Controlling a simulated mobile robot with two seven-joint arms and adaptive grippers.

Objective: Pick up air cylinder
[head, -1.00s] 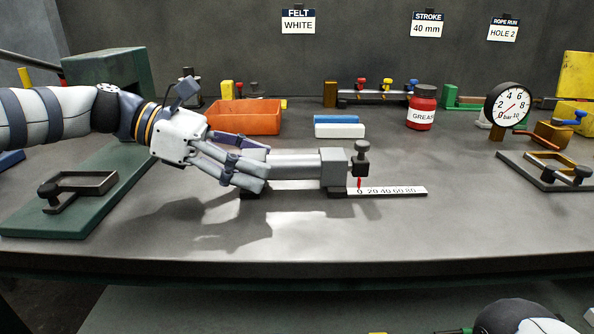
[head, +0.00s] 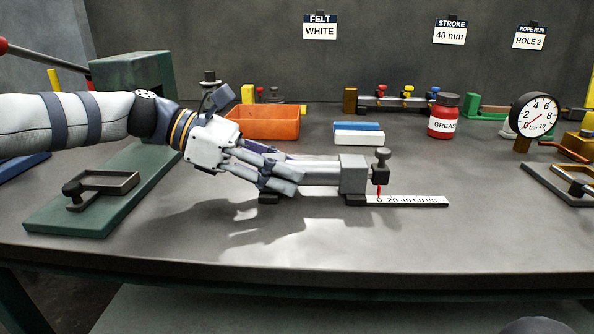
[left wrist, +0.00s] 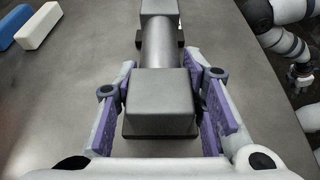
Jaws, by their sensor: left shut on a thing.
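The grey air cylinder (head: 354,173) lies level above the bench, with square end blocks and a round barrel. A black clamp knob and red pointer sit at its right end, over a white stroke scale (head: 410,201). My left gripper (head: 284,179) is shut around the cylinder's left end block. In the left wrist view, its purple pads (left wrist: 162,100) stand on both sides of that grey block (left wrist: 158,88). I cannot tell whether the cylinder is clear of its dark feet. My right gripper (left wrist: 300,76) shows small at the right edge of the left wrist view; its fingers are unclear.
Behind stand an orange bin (head: 262,124), blue and white bars (head: 358,138), a red grease jar (head: 444,118) and a gauge (head: 535,115). A green plate (head: 95,205) lies under my left arm. The bench front is clear.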

